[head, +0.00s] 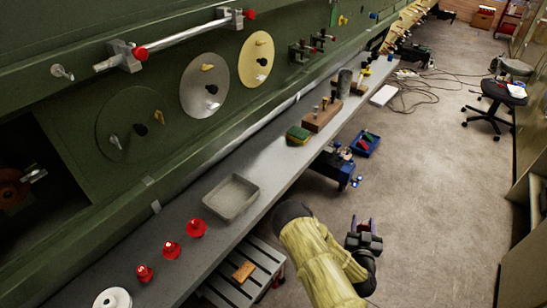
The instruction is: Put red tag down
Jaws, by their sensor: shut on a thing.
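My gripper (363,229) is at the lower middle right, over the floor and to the right of the bench, apart from it. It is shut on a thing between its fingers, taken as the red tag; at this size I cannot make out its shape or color. Three red pieces with pale tops stand in a row on the bench: one nearer the tray (197,228), one in the middle (171,250) and one farther left (144,273).
The long grey bench (265,170) carries a grey tray (231,196), a green-and-yellow sponge (298,134), a wooden block (322,115) and a white spool (113,299). A slatted step (232,285) and blue bin (365,144) stand below.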

